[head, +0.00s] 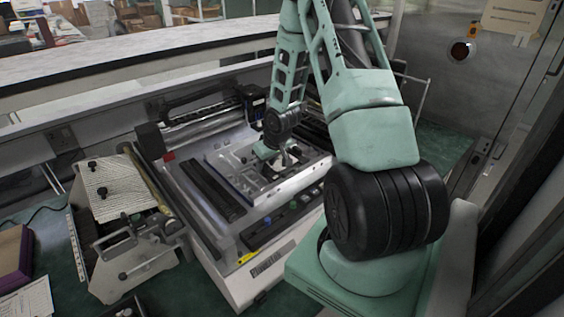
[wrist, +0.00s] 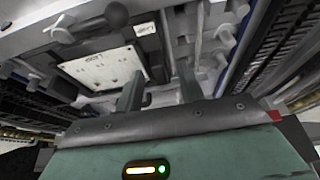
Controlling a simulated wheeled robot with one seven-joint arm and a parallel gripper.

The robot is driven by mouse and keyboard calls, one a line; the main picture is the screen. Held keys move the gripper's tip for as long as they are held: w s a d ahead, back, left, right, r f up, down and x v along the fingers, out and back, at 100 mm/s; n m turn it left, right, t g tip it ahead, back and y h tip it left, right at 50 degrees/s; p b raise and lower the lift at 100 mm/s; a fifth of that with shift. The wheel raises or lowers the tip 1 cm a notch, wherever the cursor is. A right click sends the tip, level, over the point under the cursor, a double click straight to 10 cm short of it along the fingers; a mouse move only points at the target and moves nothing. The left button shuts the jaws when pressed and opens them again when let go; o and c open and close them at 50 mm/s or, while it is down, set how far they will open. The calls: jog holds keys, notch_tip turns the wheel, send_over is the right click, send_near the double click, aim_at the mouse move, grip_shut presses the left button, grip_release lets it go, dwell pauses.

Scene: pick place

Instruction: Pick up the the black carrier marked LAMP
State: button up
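A black carrier (wrist: 155,61) with a white plate (wrist: 103,68) on it lies ahead of my gripper (wrist: 160,76) in the wrist view. A small white label (wrist: 146,28) sits at its upper right; its lettering is too small to read surely. My gripper's two fingers are spread apart, with no object clearly held between them. The carrier lies mostly left of the fingers, with its right edge reaching toward the gap. Contact cannot be told. In the head view my gripper (head: 284,158) is low over the machine bed, and the arm partly hides what lies below.
The flatbed machine (head: 195,232) has raised side rails and a gantry (head: 200,118) behind my gripper. Dark slotted strips (head: 212,187) lie left of it. A metal device (head: 125,220) stands at the left, and a long counter (head: 130,70) runs behind.

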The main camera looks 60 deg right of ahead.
grip_shut()
jog(key=shift+r, duration=0.1)
